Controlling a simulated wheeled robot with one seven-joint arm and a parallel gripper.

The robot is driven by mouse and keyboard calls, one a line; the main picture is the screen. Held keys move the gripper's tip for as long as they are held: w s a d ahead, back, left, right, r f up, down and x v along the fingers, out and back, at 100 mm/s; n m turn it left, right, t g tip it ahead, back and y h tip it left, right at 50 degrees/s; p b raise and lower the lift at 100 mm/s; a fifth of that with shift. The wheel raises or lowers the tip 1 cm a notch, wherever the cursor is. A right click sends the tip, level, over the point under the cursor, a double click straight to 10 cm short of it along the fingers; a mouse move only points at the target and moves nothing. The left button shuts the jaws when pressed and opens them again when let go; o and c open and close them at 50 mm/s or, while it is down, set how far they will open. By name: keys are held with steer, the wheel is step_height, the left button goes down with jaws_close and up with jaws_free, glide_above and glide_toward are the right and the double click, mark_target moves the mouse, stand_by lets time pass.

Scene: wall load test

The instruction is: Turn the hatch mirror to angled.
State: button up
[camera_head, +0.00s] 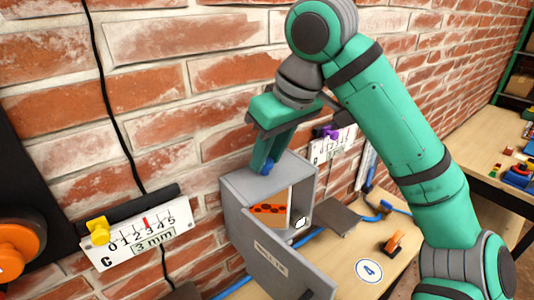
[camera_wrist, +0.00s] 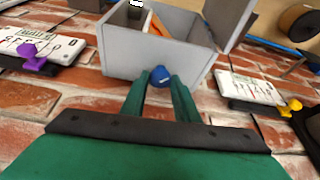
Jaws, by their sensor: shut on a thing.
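A grey box (camera_head: 252,193) is mounted on the brick wall, with its front door (camera_head: 285,265) hanging open. Inside it an orange surface with dark red spots (camera_head: 270,214) shows; I cannot tell whether this is the hatch mirror or something seen in it. A small blue knob (camera_wrist: 160,75) sits on the box's upper face. My gripper (camera_wrist: 160,82) has its two green fingers closed on the knob, one on each side. In the head view my gripper (camera_head: 266,168) reaches down to the knob from above, and the fingers partly hide it.
A scale plate with a yellow slider (camera_head: 97,229) is left of the box. Another with a purple slider (camera_head: 332,133) is behind it on the right. A wooden table (camera_head: 345,250) with a blue hose and orange clip (camera_head: 393,243) lies below right. A black cable (camera_head: 112,110) runs down the wall.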

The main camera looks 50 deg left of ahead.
steer(key=o, duration=1.1)
steer(key=shift+c, duration=0.2)
steer(key=shift+r, duration=0.1)
steer(key=v, duration=1)
steer(key=shift+r, duration=0.3)
steer(key=shift+s+d, duration=0.1)
